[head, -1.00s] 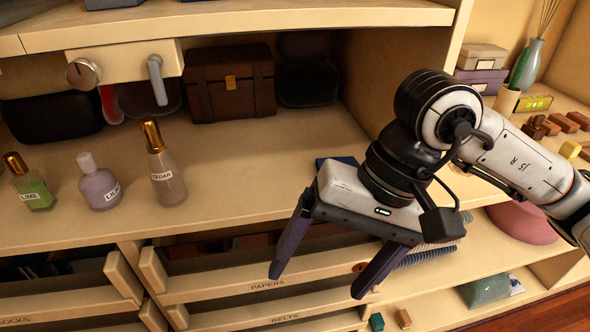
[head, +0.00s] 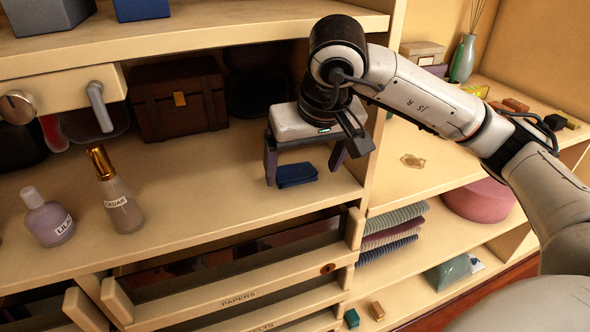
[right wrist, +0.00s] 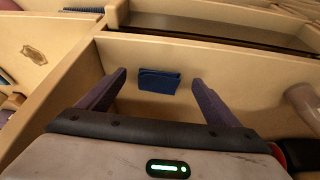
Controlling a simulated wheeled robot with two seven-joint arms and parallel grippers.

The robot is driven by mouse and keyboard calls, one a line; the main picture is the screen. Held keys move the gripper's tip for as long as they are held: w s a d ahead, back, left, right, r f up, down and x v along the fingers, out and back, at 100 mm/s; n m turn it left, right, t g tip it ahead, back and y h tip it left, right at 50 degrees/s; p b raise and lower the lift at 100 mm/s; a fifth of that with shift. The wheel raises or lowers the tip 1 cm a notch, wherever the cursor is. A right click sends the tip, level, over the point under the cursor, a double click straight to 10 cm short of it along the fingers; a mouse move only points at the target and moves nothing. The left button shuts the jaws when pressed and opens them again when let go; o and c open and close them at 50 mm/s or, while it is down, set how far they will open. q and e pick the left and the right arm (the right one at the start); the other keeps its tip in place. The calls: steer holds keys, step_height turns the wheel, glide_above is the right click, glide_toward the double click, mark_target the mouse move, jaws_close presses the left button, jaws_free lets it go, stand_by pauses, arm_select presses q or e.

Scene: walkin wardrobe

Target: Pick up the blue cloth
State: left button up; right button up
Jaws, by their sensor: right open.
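The blue cloth (head: 296,174) is a small folded dark blue piece lying on the middle shelf, close to the upright divider at its right. My right gripper (head: 302,176) is open, with its two fingers pointing down on either side of the cloth in the head view. In the right wrist view the cloth (right wrist: 159,81) lies between and beyond the open fingertips (right wrist: 158,80), apart from both. Whether the fingertips touch the shelf cannot be told. My left gripper is not in view.
A brown chest (head: 180,100) stands behind and left of the gripper. Two bottles, one marked CEDAR (head: 118,200) and one lilac (head: 46,217), stand at the left. The upright divider (head: 377,120) is close on the right. Drawers (head: 240,290) lie below the shelf edge.

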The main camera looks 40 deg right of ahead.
mark_target(296, 169)
steer(key=w, duration=0.2)
steer(key=shift+w+d+p, duration=0.35)
steer(key=shift+d, duration=0.05)
steer(key=shift+x, duration=1.55)
steer(key=shift+c, duration=0.4)
steer(key=c, duration=1.1)
